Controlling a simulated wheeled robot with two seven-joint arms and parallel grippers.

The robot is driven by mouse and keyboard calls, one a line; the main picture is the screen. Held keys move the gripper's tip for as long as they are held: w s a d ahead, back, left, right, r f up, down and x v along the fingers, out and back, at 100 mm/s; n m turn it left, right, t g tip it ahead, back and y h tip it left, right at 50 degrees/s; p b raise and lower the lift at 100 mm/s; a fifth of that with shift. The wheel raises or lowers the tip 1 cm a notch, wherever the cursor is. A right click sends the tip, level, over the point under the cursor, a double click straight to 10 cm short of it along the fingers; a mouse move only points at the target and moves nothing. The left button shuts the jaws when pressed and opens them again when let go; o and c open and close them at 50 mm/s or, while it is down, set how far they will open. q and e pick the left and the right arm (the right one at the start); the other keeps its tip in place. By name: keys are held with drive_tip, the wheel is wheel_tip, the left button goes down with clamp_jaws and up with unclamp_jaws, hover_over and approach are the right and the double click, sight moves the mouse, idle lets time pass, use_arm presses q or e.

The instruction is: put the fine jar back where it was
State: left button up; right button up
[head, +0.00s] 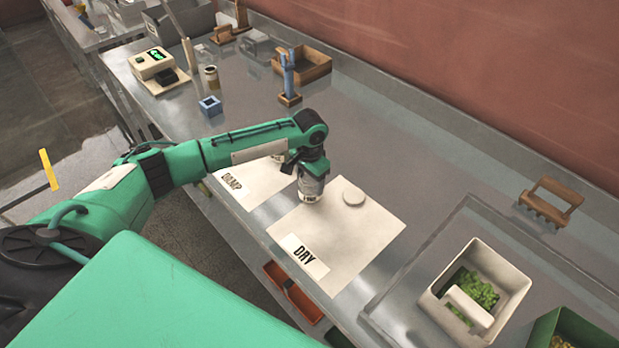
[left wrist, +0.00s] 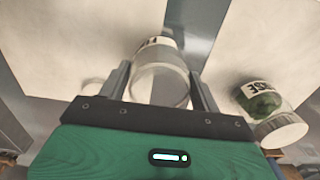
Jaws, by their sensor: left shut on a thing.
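My left gripper (head: 309,166) is shut on the fine jar (head: 311,188), over the left part of the white DRY mat (head: 352,247). In the left wrist view the clear jar (left wrist: 160,84) sits between the two fingers, with part of its label showing. I cannot tell whether its base touches the mat. A flat pale disc (head: 353,193) lies on the DRY mat beside it. A second jar (left wrist: 264,104), with green contents and a white lid, shows right of the gripper in the left wrist view. The DAMP mat (head: 240,181) is partly hidden by my arm. My right gripper is out of view.
A white bin (head: 512,277) with green bits and a scoop stands front right, near a wooden rake (head: 550,203). A scale (head: 151,64), another jar (head: 211,78), a blue block (head: 210,106) and a wooden stand (head: 289,99) stand further back.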

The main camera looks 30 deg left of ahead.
use_arm(q)
drive_tip(key=o, duration=0.9)
drive_tip(key=shift+f, duration=0.1)
drive_tip(key=shift+o, duration=0.7)
wheel_tip(320, 180, up, 11)
drive_tip(key=b, duration=0.3)
drive_tip(key=shift+b, duration=0.35)
drive_tip(key=shift+r, duration=0.65)
